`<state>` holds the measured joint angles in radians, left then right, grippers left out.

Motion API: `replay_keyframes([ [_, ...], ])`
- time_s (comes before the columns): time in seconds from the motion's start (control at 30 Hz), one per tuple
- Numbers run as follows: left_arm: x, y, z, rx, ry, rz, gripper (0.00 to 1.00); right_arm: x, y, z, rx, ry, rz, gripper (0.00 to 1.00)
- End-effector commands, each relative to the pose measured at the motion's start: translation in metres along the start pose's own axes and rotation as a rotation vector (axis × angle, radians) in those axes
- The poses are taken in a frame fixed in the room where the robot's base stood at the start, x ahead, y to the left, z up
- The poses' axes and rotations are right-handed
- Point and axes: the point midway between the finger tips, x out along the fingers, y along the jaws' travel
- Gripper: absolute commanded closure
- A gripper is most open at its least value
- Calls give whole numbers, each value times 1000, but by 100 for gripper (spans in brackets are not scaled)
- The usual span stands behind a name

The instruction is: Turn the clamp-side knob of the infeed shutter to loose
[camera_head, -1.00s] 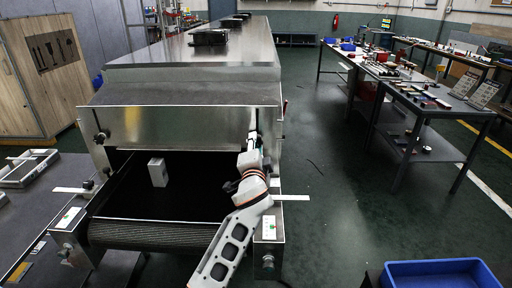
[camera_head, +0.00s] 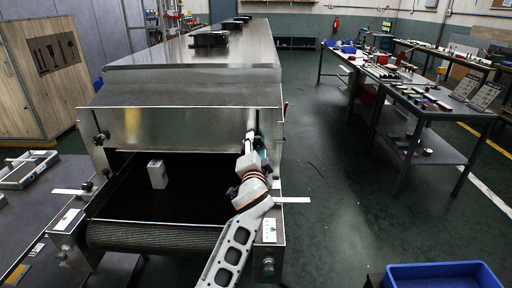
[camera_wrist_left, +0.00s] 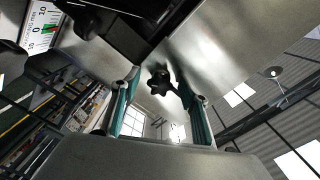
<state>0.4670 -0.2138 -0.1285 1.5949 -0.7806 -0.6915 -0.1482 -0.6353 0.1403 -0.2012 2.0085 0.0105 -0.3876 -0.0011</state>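The infeed shutter (camera_head: 185,128) is the steel plate across the dryer mouth in the head view. My left gripper (camera_head: 254,137) is at the shutter's right end, where it covers the hardware there. In the left wrist view my left gripper (camera_wrist_left: 158,112) is open, with one teal-padded finger on each side. A black star-shaped knob (camera_wrist_left: 159,82) shows in the gap between the fingers, nearer the right one. I cannot tell whether a finger touches it. A dark knob (camera_head: 100,138) sits at the shutter's left end. My right gripper is not in view.
A white block (camera_head: 157,173) stands on the dark conveyor belt (camera_head: 190,195) below the shutter. A scale label (camera_wrist_left: 43,25) shows at the upper left of the wrist view. A blue bin (camera_head: 442,276) is at the lower right.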

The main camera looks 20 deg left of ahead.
Motion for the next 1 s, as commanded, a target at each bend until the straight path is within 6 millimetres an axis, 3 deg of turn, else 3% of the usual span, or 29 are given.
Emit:
replay_keyframes([
  [0.37, 0, -4, -3, -1, 2, -3, 55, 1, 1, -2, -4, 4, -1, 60],
  [0.57, 0, -29, -18, -4, 4, -6, 55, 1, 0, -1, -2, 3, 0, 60],
  [0.8, 0, -72, -41, -3, 4, -14, 55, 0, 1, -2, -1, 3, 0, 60],
  [1.0, 0, -86, -51, -1, 2, -6, 55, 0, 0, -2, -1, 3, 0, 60],
])
